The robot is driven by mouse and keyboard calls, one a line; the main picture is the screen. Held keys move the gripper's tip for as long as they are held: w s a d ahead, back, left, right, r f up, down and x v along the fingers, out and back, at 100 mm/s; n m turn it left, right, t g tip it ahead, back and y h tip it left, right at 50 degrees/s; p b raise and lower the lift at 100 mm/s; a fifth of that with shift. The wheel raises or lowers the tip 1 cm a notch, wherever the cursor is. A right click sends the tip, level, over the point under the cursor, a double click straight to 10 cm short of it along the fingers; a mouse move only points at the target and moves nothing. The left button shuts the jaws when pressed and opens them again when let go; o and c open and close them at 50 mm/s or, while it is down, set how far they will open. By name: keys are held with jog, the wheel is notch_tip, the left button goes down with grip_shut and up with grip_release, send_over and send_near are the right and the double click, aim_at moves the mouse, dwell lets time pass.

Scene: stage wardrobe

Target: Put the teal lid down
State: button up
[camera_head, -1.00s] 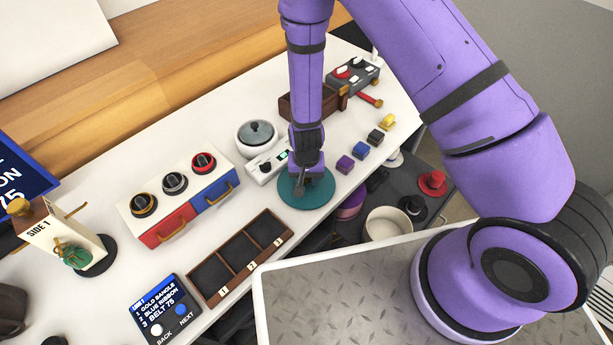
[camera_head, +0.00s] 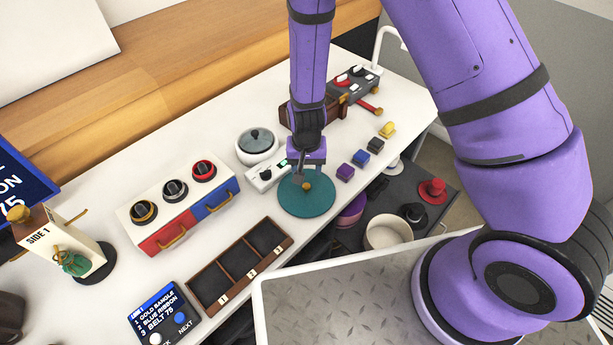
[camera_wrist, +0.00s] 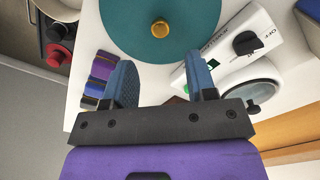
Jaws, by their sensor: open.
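The teal lid (camera_head: 304,205) lies flat on the white counter near its front edge, with its small gold knob up. It also shows at the top of the wrist view (camera_wrist: 190,38), partly cut off by the frame. My gripper (camera_head: 301,178) is just behind the knob in the head view. In the wrist view my gripper (camera_wrist: 162,72) is open with nothing between its fingers, and the knob is apart from them, beyond the fingertips.
A white switch box (camera_head: 266,176) and a white pot with a glass lid (camera_head: 257,141) stand close behind the lid. Purple, blue, black and yellow blocks (camera_head: 345,172) line the counter to the right. A dark wooden tray (camera_head: 226,279) lies to the left.

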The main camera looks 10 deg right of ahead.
jog(key=s+d+r+n+t+y, duration=0.1)
jog(key=d+r, duration=0.3)
jog(key=r, duration=1)
jog(key=d+r+t+y, duration=0.1)
jog(key=d+r, duration=0.3)
jog(key=r, duration=1.1)
jog(key=s+d+r+t+h, duration=0.1)
jog(key=s+d+r, duration=0.4)
jog(key=s+r, duration=0.3)
jog(key=s+d+r+n+t+h, duration=0.1)
jog(key=s+d+r+t, duration=0.1)
jog(key=s+d+r, duration=0.4)
jog(key=s+r, duration=0.1)
jog(key=s, duration=0.3)
jog(key=shift+s+d+r, duration=0.3)
jog(key=shift+s+r, duration=0.1)
